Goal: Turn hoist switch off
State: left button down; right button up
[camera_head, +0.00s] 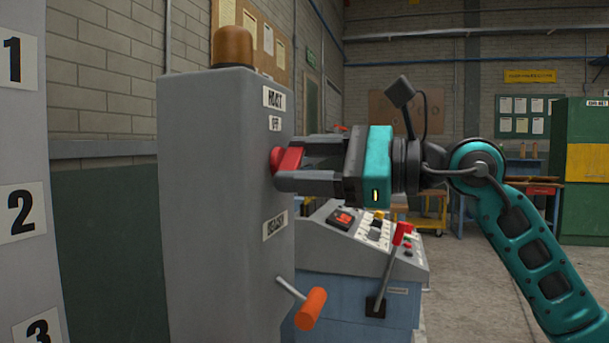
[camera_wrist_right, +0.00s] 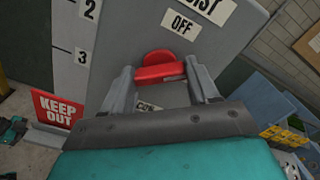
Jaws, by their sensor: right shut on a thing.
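The hoist switch (camera_head: 290,160) is a red handle on a red round base, on the side of a grey cabinet (camera_head: 215,190). A lower label (camera_head: 275,226) is too slanted to read surely. My left gripper is not in view.
An orange-handled lever (camera_head: 311,309) sticks out low on the cabinet, below my gripper. A console (camera_head: 352,230) with a red-knobbed lever (camera_head: 402,233) stands behind. An amber lamp (camera_head: 232,47) tops the cabinet. A red KEEP OUT sign (camera_wrist_right: 57,109) shows in the wrist view.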

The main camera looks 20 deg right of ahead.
jog(key=shift+f+n+b, duration=0.1)
jog(key=shift+n+b, duration=0.25)
jog(key=shift+n, duration=0.65)
jog(key=n+b, duration=0.2)
jog(key=n, duration=0.3)
jog(key=shift+n+b, duration=0.35)
jog(key=shift+n, duration=1.35)
jog(key=o, duration=1.1)
jog(key=shift+c, duration=0.2)
jog(key=shift+d, duration=0.1)
jog(key=b+v, duration=0.1)
jog(key=v, duration=1.1)
jog(key=shift+s+d+b, duration=0.25)
jog(key=shift+s+b, duration=0.05)
jog(key=shift+b, duration=0.05)
